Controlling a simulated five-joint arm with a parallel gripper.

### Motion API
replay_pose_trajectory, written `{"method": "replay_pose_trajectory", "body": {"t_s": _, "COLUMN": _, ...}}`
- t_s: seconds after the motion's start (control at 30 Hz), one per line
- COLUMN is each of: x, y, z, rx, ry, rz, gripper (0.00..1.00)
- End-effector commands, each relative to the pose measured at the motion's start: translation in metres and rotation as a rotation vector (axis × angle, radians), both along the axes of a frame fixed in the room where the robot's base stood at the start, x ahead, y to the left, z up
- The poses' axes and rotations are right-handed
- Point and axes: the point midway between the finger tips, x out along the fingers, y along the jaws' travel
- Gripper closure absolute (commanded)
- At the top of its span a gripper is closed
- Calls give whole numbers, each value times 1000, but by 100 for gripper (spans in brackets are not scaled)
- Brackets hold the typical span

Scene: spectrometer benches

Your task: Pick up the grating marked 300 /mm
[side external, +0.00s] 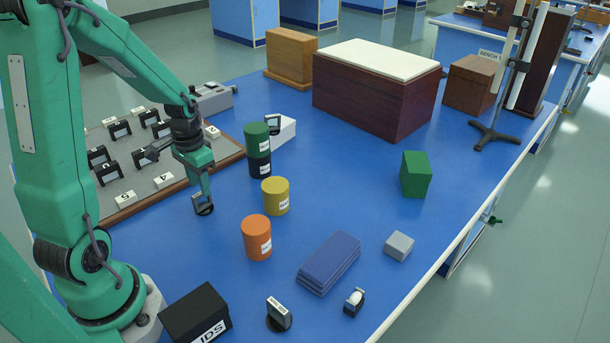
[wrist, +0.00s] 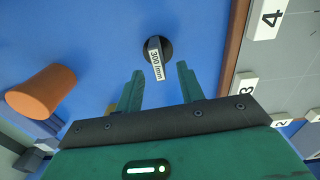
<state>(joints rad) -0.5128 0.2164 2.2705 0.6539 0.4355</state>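The grating marked 300 /mm (wrist: 155,60) shows in the wrist view as a white label on top of a round black base. It stands on the blue bench just beyond my fingertips. My gripper (wrist: 161,72) is open, with the label's near end between the lines of its two fingers. In the side view my gripper (side external: 205,186) points down, just above a small dark grating (side external: 203,206) on the bench, right of the tray. No contact between fingers and grating is visible.
A tray (side external: 148,204) with several black gratings and number tags lies left of my gripper. An orange cylinder (side external: 256,238), a yellow cylinder (side external: 275,196) and stacked green and black cylinders (side external: 257,150) stand to the right. Another labelled piece (side external: 279,313) stands near a black box (side external: 196,315) in front.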

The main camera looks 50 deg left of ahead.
Motion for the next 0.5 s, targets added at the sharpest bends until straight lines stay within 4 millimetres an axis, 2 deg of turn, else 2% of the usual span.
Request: {"method": "replay_pose_trajectory", "body": {"t_s": 0.5, "x": 0, "y": -3, "z": -44, "rx": -1, "ry": 3, "rz": 0, "gripper": 62}}
